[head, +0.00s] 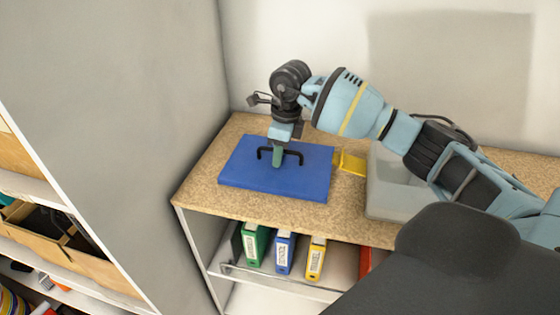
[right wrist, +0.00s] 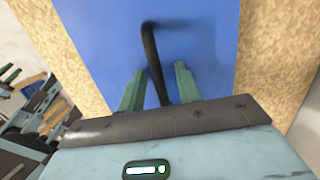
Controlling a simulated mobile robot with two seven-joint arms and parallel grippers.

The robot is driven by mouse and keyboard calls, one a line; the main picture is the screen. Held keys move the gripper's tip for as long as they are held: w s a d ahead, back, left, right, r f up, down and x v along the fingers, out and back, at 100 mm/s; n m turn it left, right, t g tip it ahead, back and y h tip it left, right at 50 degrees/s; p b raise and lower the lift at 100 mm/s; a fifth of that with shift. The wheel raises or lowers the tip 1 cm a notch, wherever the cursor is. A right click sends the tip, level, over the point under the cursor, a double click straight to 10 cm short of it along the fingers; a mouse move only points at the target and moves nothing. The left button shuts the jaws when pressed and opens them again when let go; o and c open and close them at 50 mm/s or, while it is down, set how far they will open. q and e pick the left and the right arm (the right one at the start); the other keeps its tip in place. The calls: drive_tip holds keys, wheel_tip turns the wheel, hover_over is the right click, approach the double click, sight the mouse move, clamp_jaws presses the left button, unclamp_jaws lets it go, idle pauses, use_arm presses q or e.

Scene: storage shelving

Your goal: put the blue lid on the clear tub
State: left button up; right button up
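The blue lid (head: 235,180) lies flat on the speckled shelf top, with a black bar handle on it. It also fills the middle of the right wrist view (right wrist: 95,40). My right gripper (head: 277,160) points down at the handle. In the right wrist view its green fingers (right wrist: 158,82) stand apart, one on each side of the black handle, with gaps showing. The clear tub (head: 385,190) stands right of the lid, partly hidden by my right arm. My left gripper (right wrist: 26,85) shows small at the left of the right wrist view, its fingers apart and empty.
A yellow object (head: 350,163) lies between lid and tub. Green, blue and yellow binders (head: 285,253) stand on the shelf below the speckled top (head: 225,203). A tall grey panel (head: 130,110) rises at the left, and a wall stands behind.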

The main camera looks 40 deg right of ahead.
clamp_jaws()
use_arm(q)
drive_tip(key=shift+s+f, duration=0.15)
drive_tip(key=shift+s, duration=0.2)
drive_tip(key=shift+w, duration=0.1)
use_arm(e)
drive_tip(key=shift+r, duration=0.15)
